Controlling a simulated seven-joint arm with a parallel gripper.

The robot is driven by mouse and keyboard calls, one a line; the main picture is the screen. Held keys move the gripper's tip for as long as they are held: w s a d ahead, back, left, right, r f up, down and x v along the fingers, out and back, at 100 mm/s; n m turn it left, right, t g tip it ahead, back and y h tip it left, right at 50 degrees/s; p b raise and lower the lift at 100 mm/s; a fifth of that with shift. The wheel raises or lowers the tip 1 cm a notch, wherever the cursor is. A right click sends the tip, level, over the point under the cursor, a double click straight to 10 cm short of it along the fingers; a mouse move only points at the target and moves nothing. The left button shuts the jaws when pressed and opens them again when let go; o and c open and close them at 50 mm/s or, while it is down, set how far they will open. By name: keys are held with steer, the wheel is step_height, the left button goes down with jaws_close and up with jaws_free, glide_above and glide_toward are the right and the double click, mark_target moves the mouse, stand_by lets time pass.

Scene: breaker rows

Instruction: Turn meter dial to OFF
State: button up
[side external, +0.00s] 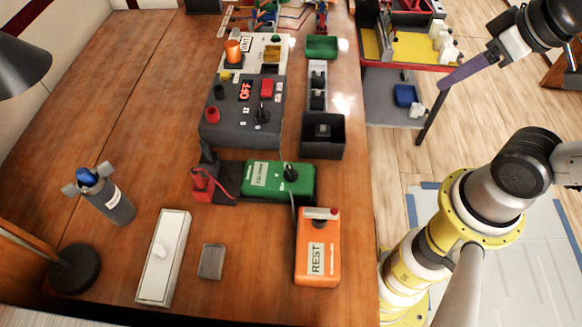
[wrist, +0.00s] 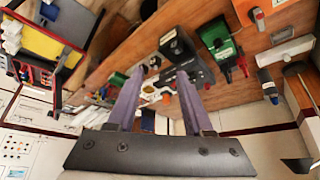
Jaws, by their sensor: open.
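A green box (side external: 262,181) with a pale label, too small to read, lies on the wooden table. A black dial (side external: 290,174) sits on its right part; which mark it points to is too small to tell. In the wrist view the green box (wrist: 214,32) is upper right of centre. A dark grey box (side external: 232,128) behind it bears a red OFF sign (side external: 245,90) and a black knob (side external: 262,115). My gripper (side external: 443,85) is raised at the upper right, well away from both boxes. Its purple fingers (wrist: 160,74) are apart with nothing between them.
An orange box (side external: 316,270) marked REST and a red clamp-like item (side external: 203,184) are near the green box. An open black bin (side external: 323,148) stands behind. A grey cylinder (side external: 113,204), white switch plate (side external: 158,275) and lamp base (side external: 76,268) are left. Bare table lies at far left.

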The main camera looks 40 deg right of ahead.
steer(key=m+g, duration=0.3)
steer(key=g, duration=0.3)
glide_above(291, 169)
step_height(291, 169, down, 13)
step_height(291, 169, down, 13)
steer(key=shift+r, duration=0.2)
jaws_close()
